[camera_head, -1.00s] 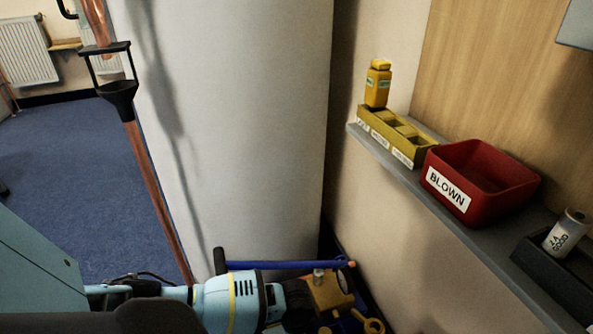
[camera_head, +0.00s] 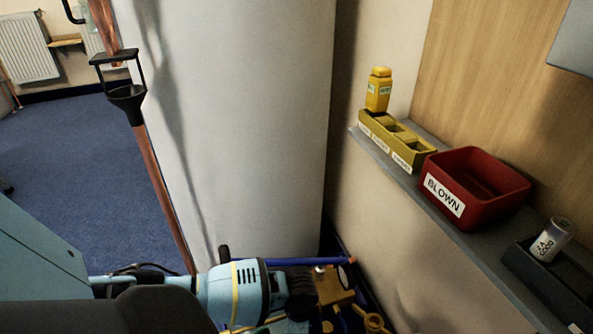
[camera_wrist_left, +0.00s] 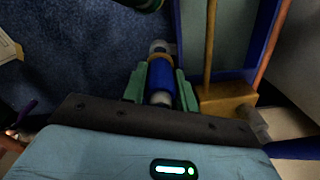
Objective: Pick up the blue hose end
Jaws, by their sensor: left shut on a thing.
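The blue hose end (camera_wrist_left: 161,74), a short blue piece with an orange-brown band and pale grey ends, shows in the left wrist view. My left gripper (camera_wrist_left: 160,84) has its green fingers closed on both sides of it. In the head view my left arm comes in along the bottom, and its fingers and the hose end cannot be made out there. My right gripper is in neither view.
A brass block (camera_wrist_left: 227,100) lies close right of the gripper, beside a blue-edged tray. Blue carpet lies open at left.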

